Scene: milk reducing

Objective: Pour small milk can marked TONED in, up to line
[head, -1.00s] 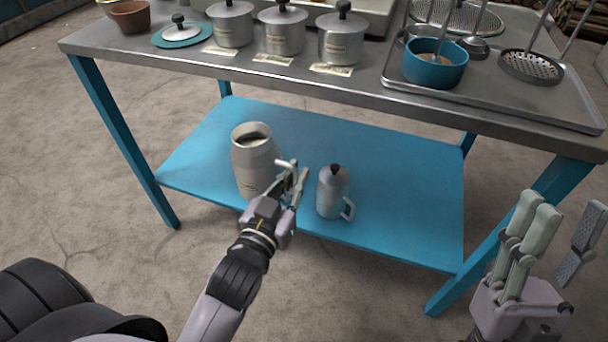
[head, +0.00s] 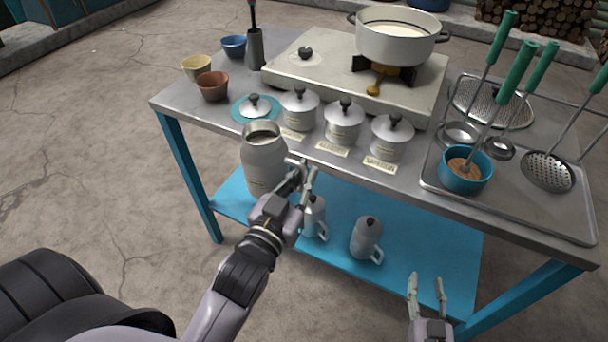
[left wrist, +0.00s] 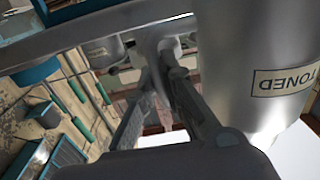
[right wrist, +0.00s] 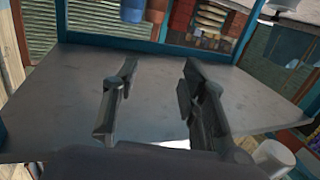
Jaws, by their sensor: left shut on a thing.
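The metal milk can (head: 262,165) is upright and raised in front of the table's left part, its open mouth showing a dark inside. Its TONED label (left wrist: 285,80) shows in the left wrist view. My left gripper (head: 303,178) is shut on the can's handle at its right side. A white pot (head: 396,48) with pale liquid in it stands on the stove at the back; I cannot make out a line inside it. My right gripper (head: 427,285) is open and empty, low in front of the table; its spread fingers (right wrist: 160,100) show in the right wrist view.
Two lidded cans (head: 366,240) stand on the blue lower shelf (head: 430,255). Several lidded metal pots (head: 343,125) line the table's front edge, between the raised can and the stove (head: 325,75). A tray (head: 520,205) with ladles and a blue cup (head: 466,172) lies at right.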

